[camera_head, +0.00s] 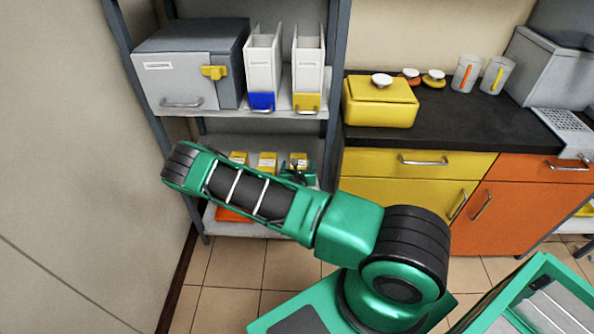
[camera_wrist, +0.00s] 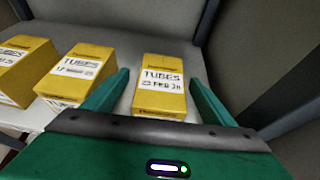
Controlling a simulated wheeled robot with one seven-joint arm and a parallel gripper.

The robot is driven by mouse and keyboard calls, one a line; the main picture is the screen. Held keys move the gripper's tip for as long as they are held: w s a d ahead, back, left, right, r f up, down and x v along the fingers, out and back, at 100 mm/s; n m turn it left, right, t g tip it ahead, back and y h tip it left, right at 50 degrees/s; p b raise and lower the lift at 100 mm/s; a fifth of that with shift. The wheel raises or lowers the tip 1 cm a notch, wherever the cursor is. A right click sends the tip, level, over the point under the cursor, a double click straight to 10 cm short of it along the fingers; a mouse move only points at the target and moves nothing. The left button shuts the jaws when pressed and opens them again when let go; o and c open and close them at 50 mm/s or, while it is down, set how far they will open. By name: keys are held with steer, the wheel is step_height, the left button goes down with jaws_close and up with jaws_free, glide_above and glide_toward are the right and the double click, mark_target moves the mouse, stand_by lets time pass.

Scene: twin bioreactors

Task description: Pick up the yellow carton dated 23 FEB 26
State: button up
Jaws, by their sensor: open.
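In the wrist view, a yellow carton (camera_wrist: 160,98) has a white label reading TUBES and a date ending in FEB 26; its day number is not clear. My gripper (camera_wrist: 160,77) is open, with one green finger on each side of this carton. I cannot tell whether either finger touches it. Two more yellow TUBES cartons stand to the left, a middle one (camera_wrist: 75,72) and a far-left one (camera_wrist: 22,68) cut by the picture edge; their dates are hard to read. In the head view the cartons show small on the shelf, with my gripper (camera_head: 298,171) at the rightmost one (camera_head: 298,157).
The cartons stand on a grey shelf (camera_wrist: 112,32) with a post close on the right. Above, the upper shelf (camera_head: 283,105) holds a grey box (camera_head: 190,68) and two white holders. An orange thing (camera_head: 232,214) lies on the shelf below. A counter with drawers stands right.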

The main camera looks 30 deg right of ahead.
mark_target(301, 157)
steer(key=shift+x, duration=1.45)
steer(key=shift+f, duration=0.1)
steer(key=shift+c, duration=0.3)
steer(key=c, duration=1.2)
